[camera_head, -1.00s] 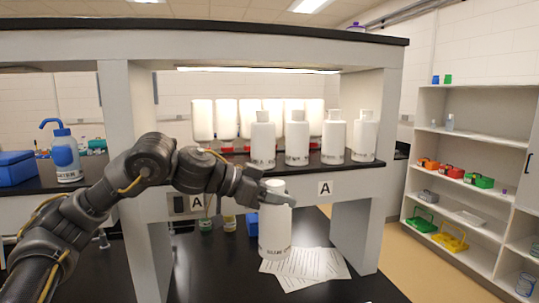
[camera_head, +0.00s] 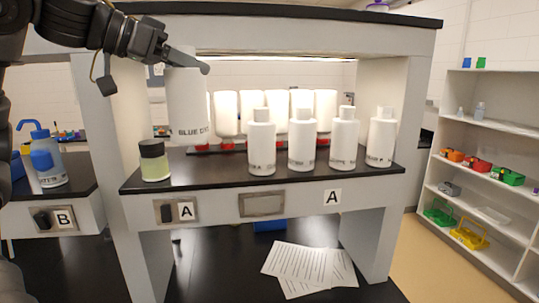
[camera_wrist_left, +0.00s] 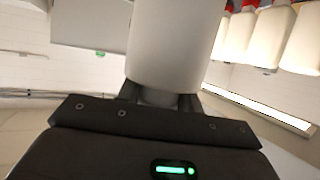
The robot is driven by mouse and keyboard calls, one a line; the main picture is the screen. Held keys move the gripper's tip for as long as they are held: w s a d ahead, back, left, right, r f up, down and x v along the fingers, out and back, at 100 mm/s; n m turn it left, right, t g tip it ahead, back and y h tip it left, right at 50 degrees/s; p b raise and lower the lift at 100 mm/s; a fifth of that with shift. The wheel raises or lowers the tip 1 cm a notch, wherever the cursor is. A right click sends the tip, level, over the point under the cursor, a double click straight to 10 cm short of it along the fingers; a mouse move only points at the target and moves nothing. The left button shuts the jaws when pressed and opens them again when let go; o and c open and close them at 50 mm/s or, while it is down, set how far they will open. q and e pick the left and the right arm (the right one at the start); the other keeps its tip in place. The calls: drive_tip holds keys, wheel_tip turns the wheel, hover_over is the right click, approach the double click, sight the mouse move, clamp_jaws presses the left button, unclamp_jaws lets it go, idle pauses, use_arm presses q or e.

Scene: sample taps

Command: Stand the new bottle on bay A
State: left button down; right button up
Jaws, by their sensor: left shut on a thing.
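A white bottle (camera_head: 188,108) with "BLUE DYE" lettering hangs upright from my left gripper (camera_head: 184,62), which is shut on its neck. It is above the left part of the shelf marked A (camera_head: 218,166), behind and right of a dark-lidded jar. The bottle also fills the upper middle of the left wrist view (camera_wrist_left: 175,45), with the gripper (camera_wrist_left: 158,100) around its neck. I cannot tell exactly how far its base is above the shelf. Labels reading A (camera_head: 186,211) are on the shelf's front face. My right gripper is not in view.
A jar of pale green liquid (camera_head: 154,160) stands at the shelf's left end. Several white bottles (camera_head: 301,140) stand on the right half, with inverted white bottles (camera_head: 226,112) behind. Papers (camera_head: 305,268) lie on the lower bench. A blue wash bottle (camera_head: 46,160) stands at left.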

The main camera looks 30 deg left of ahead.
use_arm(q)
drive_tip(key=w+a+f, duration=0.3)
drive_tip(key=w+f, duration=0.3)
drive_tip(key=w+a+f, duration=0.3)
drive_tip(key=w+f, duration=0.3)
drive_tip(key=f, duration=0.1)
drive_tip(key=shift+a, duration=0.35)
drive_tip(key=shift+d, duration=0.1)
idle(0.3)
drive_tip(key=c, duration=0.9)
unclamp_jaws()
drive_tip(key=shift+w+f, duration=0.1)
drive_tip(key=shift+c, duration=0.2)
